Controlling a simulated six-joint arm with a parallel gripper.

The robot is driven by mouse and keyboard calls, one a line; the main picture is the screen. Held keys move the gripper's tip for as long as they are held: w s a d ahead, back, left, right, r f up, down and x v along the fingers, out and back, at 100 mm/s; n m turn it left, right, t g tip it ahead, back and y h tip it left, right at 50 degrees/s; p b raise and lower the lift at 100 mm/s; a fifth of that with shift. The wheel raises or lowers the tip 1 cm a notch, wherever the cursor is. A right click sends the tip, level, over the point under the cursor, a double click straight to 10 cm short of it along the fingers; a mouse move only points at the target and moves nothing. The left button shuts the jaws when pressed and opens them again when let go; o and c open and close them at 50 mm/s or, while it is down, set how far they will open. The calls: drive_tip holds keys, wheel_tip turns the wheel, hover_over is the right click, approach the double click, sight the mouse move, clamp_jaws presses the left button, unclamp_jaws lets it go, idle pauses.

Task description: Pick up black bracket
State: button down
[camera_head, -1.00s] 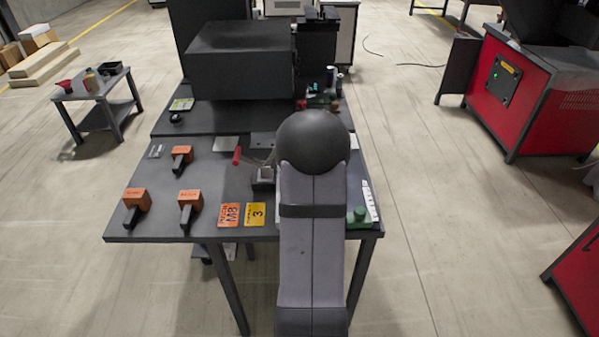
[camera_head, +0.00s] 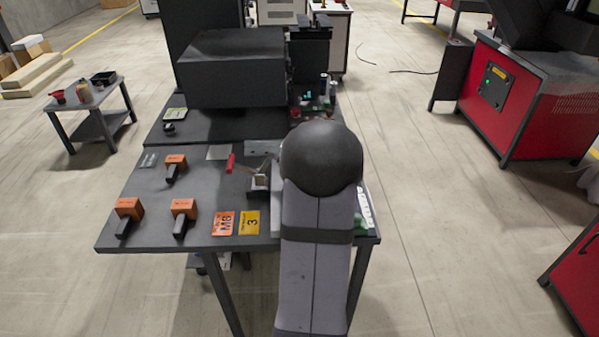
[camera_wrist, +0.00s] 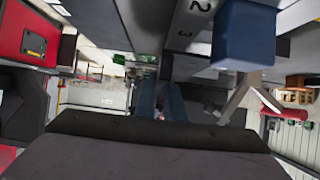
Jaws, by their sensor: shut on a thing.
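I cannot make out a black bracket in either view. In the wrist view, the two blue-grey fingers of my gripper (camera_wrist: 161,102) stand close together beyond a broad dark body at the bottom. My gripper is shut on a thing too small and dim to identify. In the head view, my arm covers the right part of the dark workbench (camera_head: 140,225), and my gripper cannot be made out there.
Orange-and-black tools (camera_head: 183,210) and an orange card (camera_head: 223,224) lie on the bench's left half. A dark box (camera_head: 235,75) stands at the back. Red machines (camera_head: 505,110) stand to the right. A side table (camera_head: 100,125) stands left. Floor between is clear.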

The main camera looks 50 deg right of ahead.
drive_tip(key=s+d+p, duration=0.1)
drive_tip(key=s+d, duration=0.9)
drive_tip(key=shift+s+d+r, duration=0.1)
drive_tip(key=shift+d, duration=0.05)
